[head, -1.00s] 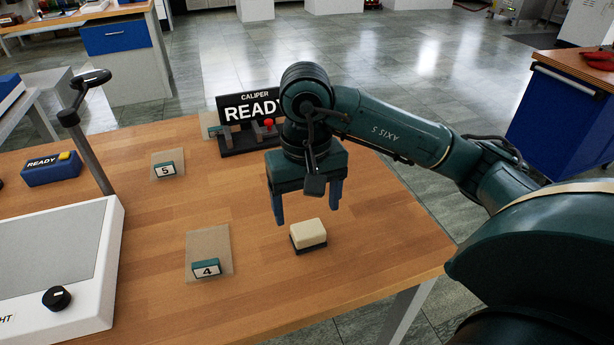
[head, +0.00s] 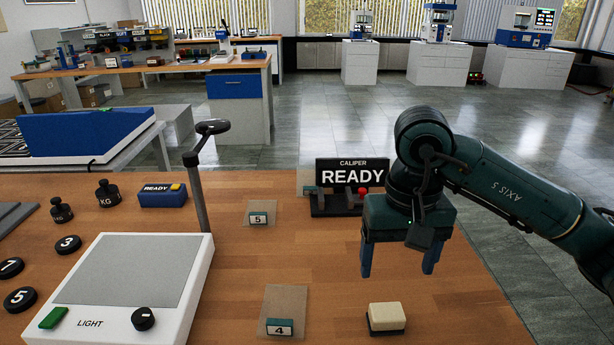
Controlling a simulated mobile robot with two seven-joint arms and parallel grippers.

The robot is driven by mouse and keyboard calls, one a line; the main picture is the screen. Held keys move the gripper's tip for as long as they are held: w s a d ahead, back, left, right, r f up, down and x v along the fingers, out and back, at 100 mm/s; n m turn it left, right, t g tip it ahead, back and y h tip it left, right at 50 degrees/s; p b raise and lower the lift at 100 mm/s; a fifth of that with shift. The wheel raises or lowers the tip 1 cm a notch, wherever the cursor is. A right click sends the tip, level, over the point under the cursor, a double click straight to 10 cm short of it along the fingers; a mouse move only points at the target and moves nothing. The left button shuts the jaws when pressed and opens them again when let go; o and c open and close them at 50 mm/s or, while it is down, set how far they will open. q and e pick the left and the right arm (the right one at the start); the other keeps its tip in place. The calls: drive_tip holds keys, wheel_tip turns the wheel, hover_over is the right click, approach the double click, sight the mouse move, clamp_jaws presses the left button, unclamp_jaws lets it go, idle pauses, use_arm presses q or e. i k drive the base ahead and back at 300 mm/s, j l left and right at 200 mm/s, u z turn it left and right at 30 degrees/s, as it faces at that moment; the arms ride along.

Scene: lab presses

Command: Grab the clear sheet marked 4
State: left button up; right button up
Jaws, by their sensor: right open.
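The clear sheet marked 4 (head: 285,302) lies flat on the wooden table near the front. Its teal tag with the number 4 (head: 280,328) sits at its near end. My right gripper (head: 397,274) is open and empty, fingers pointing down, above the table to the right of the sheet. It hangs behind and above a cream block on a dark base (head: 387,318). A similar sheet marked 5 (head: 260,209) lies farther back. My left gripper is not in view.
A white light box (head: 192,290) with a knob stands left of the sheet, with a post and round head (head: 196,190) behind it. The caliper stand (head: 350,175) reading READY is at the back. Black weights (head: 107,193) and numbered discs (head: 68,244) lie left. Table around the sheet is clear.

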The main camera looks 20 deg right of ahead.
sight(283, 317)
drive_tip(key=k, duration=1)
